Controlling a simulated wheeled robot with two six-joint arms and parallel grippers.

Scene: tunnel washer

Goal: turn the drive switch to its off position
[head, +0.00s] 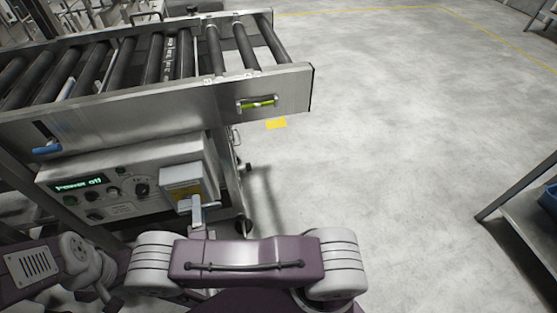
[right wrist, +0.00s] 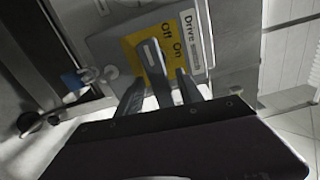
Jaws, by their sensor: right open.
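The drive switch is a grey box (head: 181,176) on the right end of the control panel. In the right wrist view it has a yellow plate (right wrist: 134,50) marked Off and On, a Drive label (right wrist: 190,56) and a dark grey lever (right wrist: 152,58). The lever stands beside the words; I cannot tell which one it points at. My right gripper (right wrist: 160,92) is open, with one finger on each side of the lever's near end. Whether a finger touches the lever is unclear. My left gripper does not show.
The control panel (head: 118,209) has several knobs and a display reading Power off. Above it runs a roller conveyor (head: 160,103) with a green-yellow handle (head: 257,104) on its side. Open floor (head: 400,120) lies to the right, with a metal table (head: 520,205) at the right edge.

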